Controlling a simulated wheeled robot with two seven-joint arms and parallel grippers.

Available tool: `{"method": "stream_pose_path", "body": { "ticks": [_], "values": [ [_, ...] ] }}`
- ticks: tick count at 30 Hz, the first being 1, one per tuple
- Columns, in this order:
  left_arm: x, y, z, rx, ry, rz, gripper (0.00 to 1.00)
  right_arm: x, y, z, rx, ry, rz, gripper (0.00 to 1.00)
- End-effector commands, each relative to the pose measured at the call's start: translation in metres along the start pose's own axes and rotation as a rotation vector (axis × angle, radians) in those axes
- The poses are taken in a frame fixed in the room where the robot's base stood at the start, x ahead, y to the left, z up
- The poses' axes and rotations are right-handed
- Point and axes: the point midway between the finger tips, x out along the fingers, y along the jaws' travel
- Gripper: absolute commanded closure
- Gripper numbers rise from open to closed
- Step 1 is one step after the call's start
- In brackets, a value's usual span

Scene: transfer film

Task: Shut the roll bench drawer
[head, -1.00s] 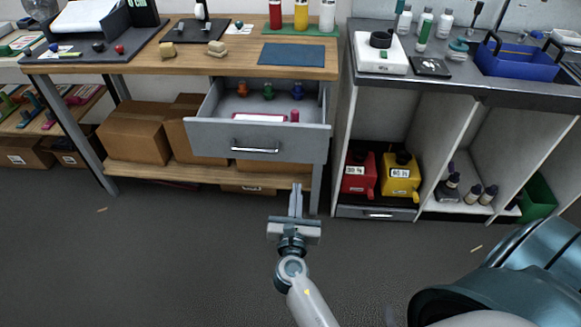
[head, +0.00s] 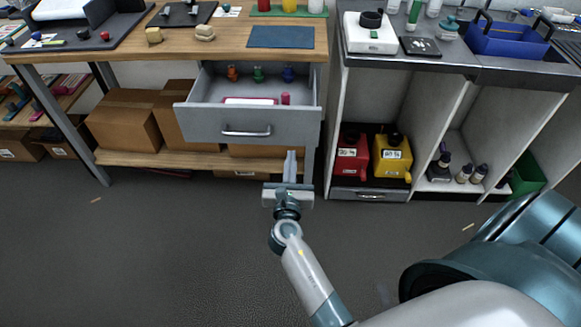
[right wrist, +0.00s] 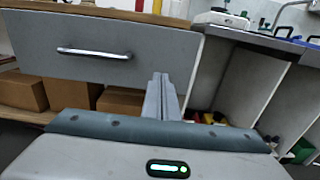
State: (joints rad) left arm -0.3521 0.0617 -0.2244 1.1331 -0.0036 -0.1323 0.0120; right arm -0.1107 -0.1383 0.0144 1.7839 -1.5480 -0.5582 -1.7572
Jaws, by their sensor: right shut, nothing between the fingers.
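The grey roll bench drawer (head: 205,126) hangs open under the wooden bench top, pulled out toward me. Its bar handle (head: 246,133) is on the front panel. Inside are small orange, green and blue items, a pink item and a pink-edged white piece. My right gripper (head: 290,166) is shut and empty, below and just right of the handle, near the drawer front's lower right part. In the right wrist view the drawer front (right wrist: 150,62) fills the upper left, and the closed fingers (right wrist: 161,98) stand by its right end. Contact cannot be told. My left gripper is out of view.
The wooden bench (head: 180,45) carries a blue mat (head: 281,37) and small blocks. Cardboard boxes (head: 124,120) sit on its lower shelf. To the right, a grey cabinet holds a red jug (head: 351,160) and a yellow jug (head: 391,164).

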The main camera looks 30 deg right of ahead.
Motion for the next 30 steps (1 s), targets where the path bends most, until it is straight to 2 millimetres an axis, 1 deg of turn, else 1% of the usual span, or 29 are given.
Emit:
{"method": "stream_pose_path", "body": {
  "ticks": [1, 9, 15, 21, 30],
  "values": [
    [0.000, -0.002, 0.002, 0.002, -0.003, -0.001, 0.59, 0.010, 0.000, 0.001, -0.001, -0.003, -0.001, 1.00],
    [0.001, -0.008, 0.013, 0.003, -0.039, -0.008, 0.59, 0.058, 0.000, 0.000, -0.001, -0.002, -0.001, 1.00],
    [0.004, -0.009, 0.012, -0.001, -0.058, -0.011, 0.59, 0.083, -0.001, -0.001, -0.001, -0.001, -0.001, 1.00],
    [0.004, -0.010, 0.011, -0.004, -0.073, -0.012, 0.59, 0.093, 0.000, 0.000, 0.000, 0.000, 0.000, 1.00],
    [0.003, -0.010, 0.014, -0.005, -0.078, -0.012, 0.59, 0.094, -0.001, 0.000, -0.001, 0.000, 0.000, 1.00]
  ]
}}
